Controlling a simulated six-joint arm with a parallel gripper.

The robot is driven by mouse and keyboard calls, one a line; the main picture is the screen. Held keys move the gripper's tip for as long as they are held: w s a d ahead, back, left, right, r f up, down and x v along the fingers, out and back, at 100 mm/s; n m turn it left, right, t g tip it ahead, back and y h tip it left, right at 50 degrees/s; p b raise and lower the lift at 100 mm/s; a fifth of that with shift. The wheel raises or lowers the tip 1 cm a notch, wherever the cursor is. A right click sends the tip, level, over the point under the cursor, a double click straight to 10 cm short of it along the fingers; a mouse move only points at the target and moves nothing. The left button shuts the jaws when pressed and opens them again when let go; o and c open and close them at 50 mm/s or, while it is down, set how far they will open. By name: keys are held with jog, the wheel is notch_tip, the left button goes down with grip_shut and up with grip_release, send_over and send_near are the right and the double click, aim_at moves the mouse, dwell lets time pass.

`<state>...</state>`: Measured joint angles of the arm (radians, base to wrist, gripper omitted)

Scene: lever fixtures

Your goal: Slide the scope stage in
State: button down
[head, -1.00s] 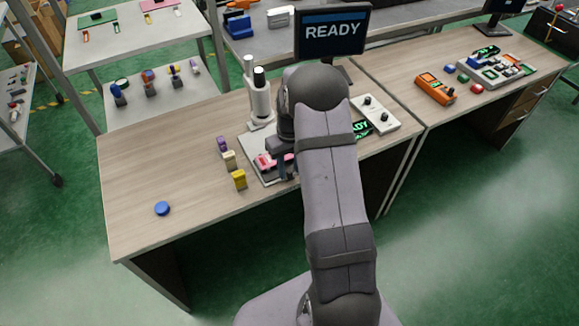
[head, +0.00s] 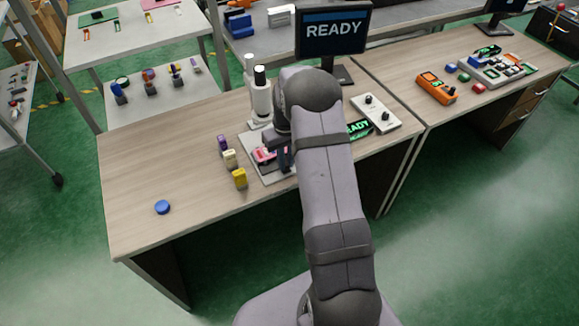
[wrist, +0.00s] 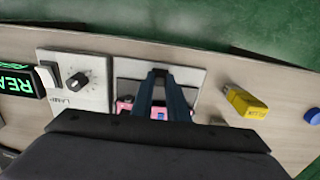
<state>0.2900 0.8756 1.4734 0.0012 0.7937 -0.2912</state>
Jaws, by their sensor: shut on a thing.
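The microscope (head: 258,97), white with a black-topped tube, stands upright on a grey base plate (head: 279,177). The pink scope stage (head: 262,155) sits on this plate, in front of the microscope column, partly covered by my arm. My gripper (head: 281,162) reaches down over the plate at the stage. In the wrist view my gripper (wrist: 160,75) has its two dark fingers close together, with pink parts of the stage (wrist: 125,107) on both sides. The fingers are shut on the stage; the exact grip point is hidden.
A blue round button (head: 162,207) lies further left. A knob box (head: 375,114) and a green-lit READY display (head: 358,128) are to the right. A READY monitor (head: 333,33) stands behind. The left desktop is mostly clear.

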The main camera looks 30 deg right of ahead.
jog(key=w+b, duration=0.1)
jog(key=w, duration=0.7)
jog(key=shift+w+r+b, duration=0.15)
jog(key=shift+w+b, duration=0.15)
jog(key=shift+w, duration=0.1)
jog(key=c, duration=1.7)
grip_release()
jog(key=shift+r+b, duration=0.8)
jog(key=shift+r, duration=2.8)
